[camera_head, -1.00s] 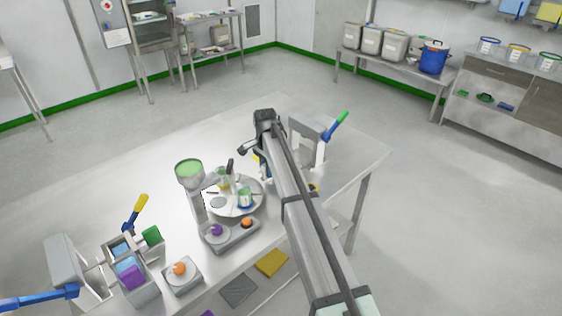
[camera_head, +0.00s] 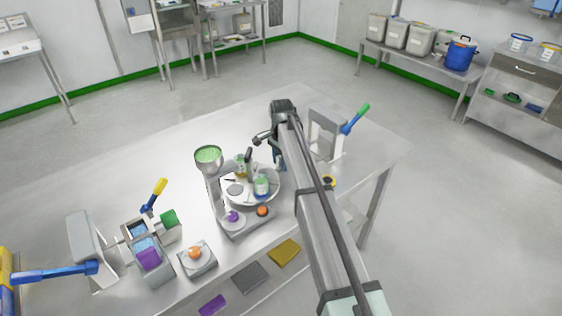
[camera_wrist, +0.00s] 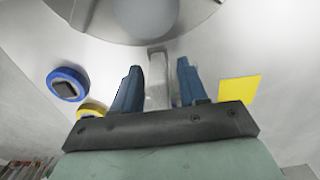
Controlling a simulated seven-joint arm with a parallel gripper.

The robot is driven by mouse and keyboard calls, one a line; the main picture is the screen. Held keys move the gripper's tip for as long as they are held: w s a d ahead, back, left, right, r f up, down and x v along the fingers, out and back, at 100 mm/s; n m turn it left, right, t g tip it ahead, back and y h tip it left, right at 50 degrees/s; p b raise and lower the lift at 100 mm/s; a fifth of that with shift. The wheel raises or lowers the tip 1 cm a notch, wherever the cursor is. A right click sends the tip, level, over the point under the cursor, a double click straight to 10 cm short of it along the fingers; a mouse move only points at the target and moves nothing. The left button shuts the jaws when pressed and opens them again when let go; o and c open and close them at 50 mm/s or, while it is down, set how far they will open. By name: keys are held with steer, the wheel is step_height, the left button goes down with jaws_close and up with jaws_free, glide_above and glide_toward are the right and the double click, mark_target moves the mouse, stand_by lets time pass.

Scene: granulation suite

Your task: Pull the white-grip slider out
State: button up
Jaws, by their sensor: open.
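In the wrist view, a pale grey-white bar (camera_wrist: 158,80), which looks like the white-grip slider, stands between the two blue fingers of my gripper (camera_wrist: 157,70). The fingers are open on either side of it, with a visible gap at each side. The bar's far end is close to the rim of a round grey part (camera_wrist: 140,33). In the head view, my gripper (camera_head: 278,162) is at the right edge of the round plate (camera_head: 270,195) of the funnel machine. My arm covers the area beside it, and I cannot make out the slider there.
A green-filled funnel (camera_head: 208,158) rises left of the plate. A press with a green-tipped lever (camera_head: 357,118) stands right of my arm. A blue ring (camera_wrist: 68,84) and a yellow square (camera_wrist: 239,89) flank my gripper. The table's back left is clear.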

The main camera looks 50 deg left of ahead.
step_height(320, 180, up, 14)
steer(key=shift+f, duration=0.2)
stand_by(0.4)
stand_by(0.4)
